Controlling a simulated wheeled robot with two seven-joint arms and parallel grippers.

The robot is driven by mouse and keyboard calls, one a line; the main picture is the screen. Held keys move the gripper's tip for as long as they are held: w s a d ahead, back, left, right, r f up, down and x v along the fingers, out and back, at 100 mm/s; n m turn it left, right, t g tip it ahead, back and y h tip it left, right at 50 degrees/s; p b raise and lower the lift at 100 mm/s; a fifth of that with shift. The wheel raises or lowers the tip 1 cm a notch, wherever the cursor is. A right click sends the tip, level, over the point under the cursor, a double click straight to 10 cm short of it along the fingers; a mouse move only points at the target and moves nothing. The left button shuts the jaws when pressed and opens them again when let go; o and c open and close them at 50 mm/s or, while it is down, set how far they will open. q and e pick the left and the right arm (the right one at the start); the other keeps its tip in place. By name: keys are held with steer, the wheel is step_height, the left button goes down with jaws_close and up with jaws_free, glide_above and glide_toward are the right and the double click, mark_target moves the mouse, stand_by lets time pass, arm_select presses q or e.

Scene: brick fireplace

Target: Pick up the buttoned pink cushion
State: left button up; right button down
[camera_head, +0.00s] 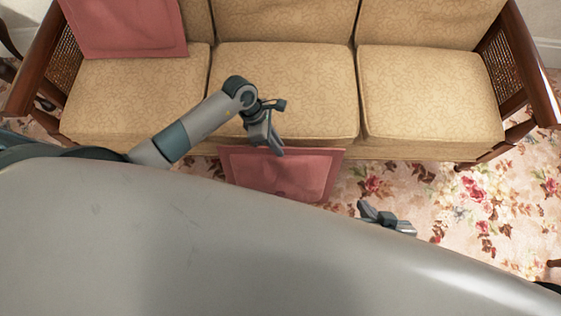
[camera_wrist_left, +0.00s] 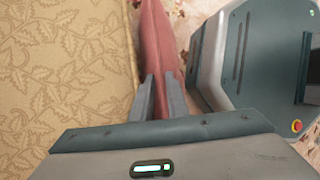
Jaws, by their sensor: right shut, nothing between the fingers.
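A pink cushion (camera_head: 315,172) is in front of the sofa's middle seat, its upper edge near the seat front. Its lower part is hidden behind my body, and I cannot clearly make out a button. My left gripper (camera_head: 277,148) is at its top edge. In the left wrist view, the fingers (camera_wrist_left: 159,98) press on both sides of the pink cushion (camera_wrist_left: 157,45), which narrows between them. My right gripper (camera_head: 366,212) is shut and empty, right of the cushion and apart from it. A second pink cushion (camera_head: 125,25) lies on the sofa's left seat, against the backrest.
The yellow patterned sofa (camera_head: 425,95) has wooden arms with cane panels at both ends. It is close beside my left gripper. The floral carpet (camera_head: 475,200) is clear in front of the right seat.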

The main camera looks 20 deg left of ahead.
arm_select(q)
steer(key=shift+f, duration=0.25)
arm_select(e)
steer(key=shift+w, duration=0.35)
arm_select(q)
steer(key=shift+c, duration=0.3)
jaws_close()
arm_select(e)
steer(key=shift+s+f, duration=0.1)
steer(key=shift+s, duration=0.2)
steer(key=shift+w, duration=0.3)
arm_select(q)
steer(key=shift+w+r, duration=0.1)
arm_select(e)
steer(key=shift+s, duration=0.2)
stand_by(0.5)
arm_select(q)
steer(key=shift+r, duration=0.1)
